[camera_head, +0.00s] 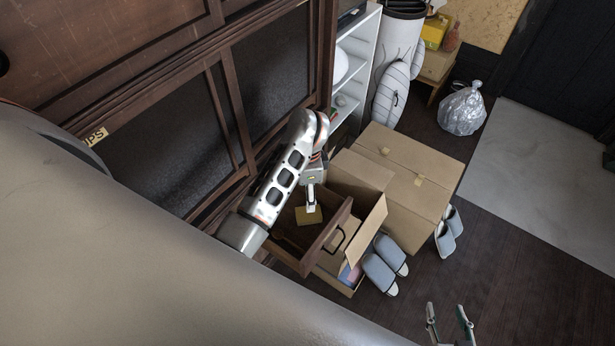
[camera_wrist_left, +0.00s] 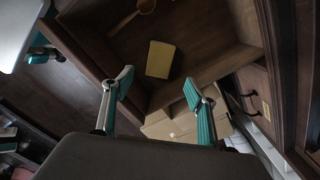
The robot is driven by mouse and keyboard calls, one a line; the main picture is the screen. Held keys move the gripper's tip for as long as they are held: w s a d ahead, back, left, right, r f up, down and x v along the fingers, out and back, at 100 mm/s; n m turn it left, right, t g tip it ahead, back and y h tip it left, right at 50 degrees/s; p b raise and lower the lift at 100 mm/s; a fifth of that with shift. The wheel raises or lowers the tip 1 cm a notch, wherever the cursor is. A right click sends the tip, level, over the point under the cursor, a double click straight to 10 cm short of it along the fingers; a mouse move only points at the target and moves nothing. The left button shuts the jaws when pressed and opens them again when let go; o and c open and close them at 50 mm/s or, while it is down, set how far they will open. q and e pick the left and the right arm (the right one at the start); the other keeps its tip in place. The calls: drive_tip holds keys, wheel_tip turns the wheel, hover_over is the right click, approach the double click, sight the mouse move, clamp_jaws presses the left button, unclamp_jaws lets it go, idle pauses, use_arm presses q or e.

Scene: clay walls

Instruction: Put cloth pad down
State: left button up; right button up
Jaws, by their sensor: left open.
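The cloth pad (camera_head: 308,216) is a small yellow-tan square in the pulled-out wooden drawer (camera_head: 330,232). In the left wrist view the pad (camera_wrist_left: 160,59) lies flat on the drawer floor, apart from the drawer walls. My left gripper (camera_head: 311,199) is over the drawer, above the pad. In the left wrist view its two teal fingers (camera_wrist_left: 158,80) are spread, with nothing between them, and the pad shows beyond the tips. My right gripper (camera_head: 449,322) is at the bottom right, fingers apart and empty.
A wooden spoon (camera_wrist_left: 146,6) lies in the drawer. A large cardboard box (camera_head: 405,175) stands right beside the drawer. Grey slippers (camera_head: 380,272) are on the floor near it. The dark cabinet (camera_head: 180,140) rises behind my left arm. Floor (camera_head: 500,270) at right is clear.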

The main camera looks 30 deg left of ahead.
use_arm(q)
wheel_tip(320, 180, up, 6)
drive_tip(key=p, duration=0.1)
drive_tip(key=shift+r, duration=0.2)
idle(0.5)
